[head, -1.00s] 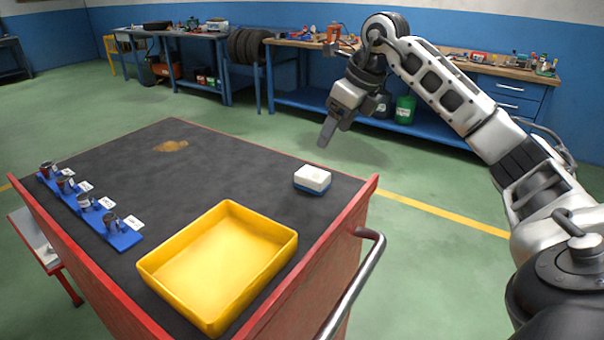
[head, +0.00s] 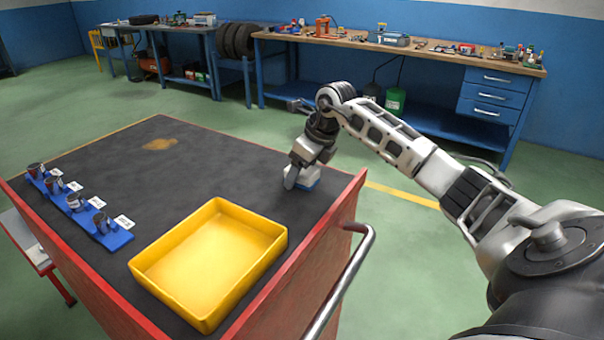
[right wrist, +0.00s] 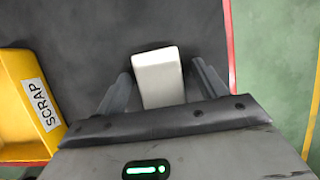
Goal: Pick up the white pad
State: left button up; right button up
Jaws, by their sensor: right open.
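The white pad (right wrist: 158,76) lies on the dark top of the red cart, near its right edge. In the right wrist view it is a pale block between the two fingers of my open right gripper (right wrist: 164,84), with a gap on each side. My left gripper is in neither view.
A yellow tray (head: 145,278) marked SCRAP in the wrist view stands on the cart, left of the pad. A blue rack (head: 112,240) with several small dark cups is at the cart's left. The cart's red rim (head: 345,205) runs close right of the pad.

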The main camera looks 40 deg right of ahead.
jog(key=c, duration=1.1)
jog(key=shift+o, duration=0.2)
jog(key=shift+r, duration=0.15)
jog(key=shift+r, duration=0.25)
notch_tip(320, 180, up, 2)
jog(key=shift+r+b, duration=0.15)
jog(key=shift+b, duration=0.25)
jog(key=s+a+r+b, duration=0.3)
jog(key=s+a+r, duration=0.3)
jog(key=s+r, duration=0.4)
jog(key=s, duration=0.2)
jog(key=shift+s, duration=0.35)
jog(key=shift+o, duration=0.5)
